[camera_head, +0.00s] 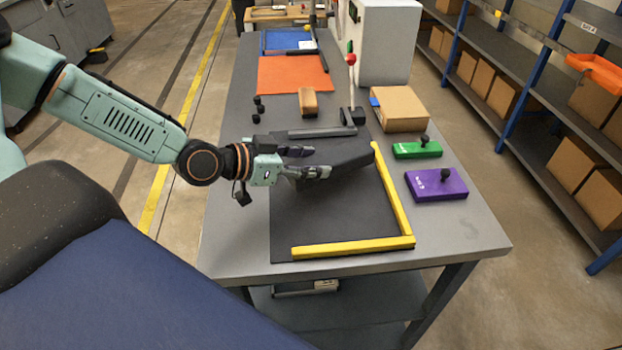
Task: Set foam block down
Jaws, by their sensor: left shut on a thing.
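The foam block (345,157) is a dark grey slab, tilted, over the far part of a dark mat (330,218) on the grey table. My left gripper (322,163) comes in from the left and is shut on the near left end of the foam block. The block's far right end lies near the top of the yellow L-shaped edging (392,195). I cannot tell whether the block touches the mat. My right gripper is not in view.
A purple block (436,184), a green block (416,149) and a cardboard box (399,107) stand along the table's right side. A lever stand (352,116) and a brown block (308,102) are behind the mat. The near part of the mat is clear.

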